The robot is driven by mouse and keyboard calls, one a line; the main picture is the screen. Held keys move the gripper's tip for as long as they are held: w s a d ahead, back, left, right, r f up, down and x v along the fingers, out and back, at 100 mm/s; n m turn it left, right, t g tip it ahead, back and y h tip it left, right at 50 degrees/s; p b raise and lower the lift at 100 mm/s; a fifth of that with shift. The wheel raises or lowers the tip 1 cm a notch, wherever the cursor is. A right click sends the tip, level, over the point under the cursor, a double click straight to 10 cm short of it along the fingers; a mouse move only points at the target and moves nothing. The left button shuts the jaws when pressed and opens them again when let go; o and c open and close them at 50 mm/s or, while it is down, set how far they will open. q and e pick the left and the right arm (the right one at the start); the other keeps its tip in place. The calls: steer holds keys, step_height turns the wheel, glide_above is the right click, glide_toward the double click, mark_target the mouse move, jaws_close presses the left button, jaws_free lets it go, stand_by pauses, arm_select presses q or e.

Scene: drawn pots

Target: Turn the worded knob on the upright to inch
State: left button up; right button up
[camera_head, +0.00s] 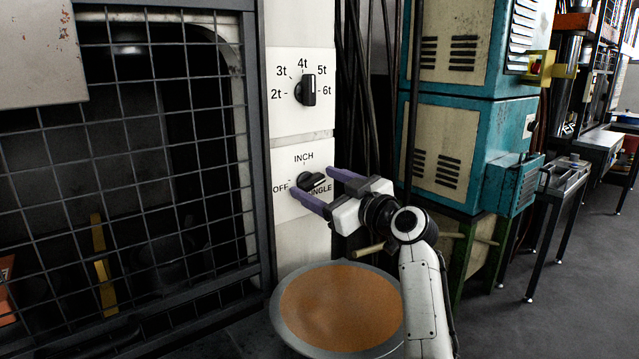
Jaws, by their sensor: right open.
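The worded knob (311,182) is a black knob on the lower white plate of the upright (300,237). Its plate carries the words OFF at left, INCH at top and SINGLE at lower right, partly covered by a finger. The knob's bar lies slanted, its right end raised, apparently toward the SINGLE side; which end is the pointer is hard to tell. My right gripper (312,186) is open, with one purple finger above right of the knob and one below it. I cannot tell whether the fingers touch it. My left gripper is not in view.
A second black knob (307,92) with marks 2t to 6t sits on the plate above. A dark wire mesh guard (160,130) stands at left. A round orange-topped stool (340,308) is below the upright. Black cables and teal cabinets (470,150) stand at right.

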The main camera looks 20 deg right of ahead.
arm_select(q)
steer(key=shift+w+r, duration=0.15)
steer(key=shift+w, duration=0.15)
